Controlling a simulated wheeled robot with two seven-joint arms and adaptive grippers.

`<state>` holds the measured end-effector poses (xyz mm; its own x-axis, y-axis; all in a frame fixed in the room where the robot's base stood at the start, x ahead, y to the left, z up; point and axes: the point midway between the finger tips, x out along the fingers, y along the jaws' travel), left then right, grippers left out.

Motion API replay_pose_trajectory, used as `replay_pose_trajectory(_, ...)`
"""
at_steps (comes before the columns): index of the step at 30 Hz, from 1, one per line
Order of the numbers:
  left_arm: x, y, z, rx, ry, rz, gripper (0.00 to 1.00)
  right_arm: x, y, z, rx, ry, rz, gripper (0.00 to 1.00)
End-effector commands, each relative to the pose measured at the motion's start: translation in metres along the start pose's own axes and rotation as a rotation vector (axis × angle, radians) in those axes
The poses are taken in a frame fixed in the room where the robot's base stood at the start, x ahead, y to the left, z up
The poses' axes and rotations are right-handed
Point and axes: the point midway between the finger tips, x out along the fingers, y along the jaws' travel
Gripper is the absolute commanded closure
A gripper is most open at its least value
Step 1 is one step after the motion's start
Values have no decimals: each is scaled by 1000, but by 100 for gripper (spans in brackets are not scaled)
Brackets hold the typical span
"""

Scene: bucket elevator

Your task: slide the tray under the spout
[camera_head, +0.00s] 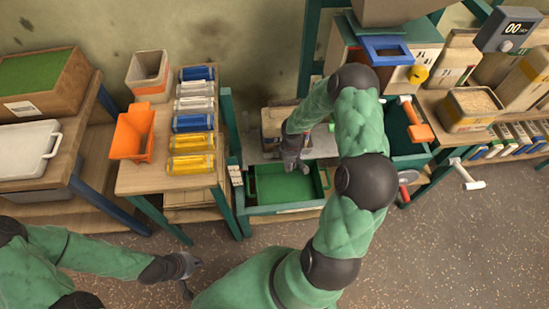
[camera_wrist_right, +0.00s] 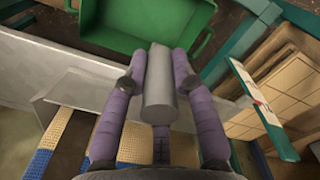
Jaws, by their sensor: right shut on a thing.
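The green tray (camera_head: 268,190) sits low inside a green-framed stand in the middle of the head view. It also shows at the top of the right wrist view (camera_wrist_right: 112,22). My right gripper (camera_head: 300,167) reaches down over the tray's back part. In the wrist view its purple fingers (camera_wrist_right: 158,72) are shut on an upright grey cylinder (camera_wrist_right: 159,88). The cylinder overlaps the tray's near edge there; I cannot tell whether it is joined to it. My left gripper (camera_head: 190,275) is open and empty above the floor. I cannot make out the spout; my right arm covers part of the stand.
A wooden table (camera_head: 163,178) with an orange bin (camera_head: 132,133) and yellow, blue and white packs stands left of the stand. The floor in front (camera_head: 440,250) is clear.

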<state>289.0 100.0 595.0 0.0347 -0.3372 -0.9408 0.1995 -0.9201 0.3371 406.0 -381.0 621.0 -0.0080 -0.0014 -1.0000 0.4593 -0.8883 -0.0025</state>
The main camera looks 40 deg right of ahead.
Motion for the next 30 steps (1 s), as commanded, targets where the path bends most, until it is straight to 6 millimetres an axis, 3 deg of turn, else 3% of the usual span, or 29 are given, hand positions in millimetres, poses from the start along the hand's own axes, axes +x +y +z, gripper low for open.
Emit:
replay_pose_trajectory(4,0,0,1,0,-3,0,100,0,1,14,0,6,4,100)
replay_pose_trajectory(13,0,0,2,0,-4,0,100,0,1,15,-1,6,5,100)
replay_pose_trajectory(14,0,0,2,0,-4,0,100,0,1,15,-1,6,4,68)
replay_pose_trajectory(16,0,0,2,0,-4,0,100,0,1,15,-1,6,4,50)
replay_pose_trajectory(26,0,0,1,0,-3,0,100,-1,1,15,-1,5,4,50)
replay_pose_trajectory(30,0,0,1,0,-3,0,100,-10,2,14,0,6,6,50)
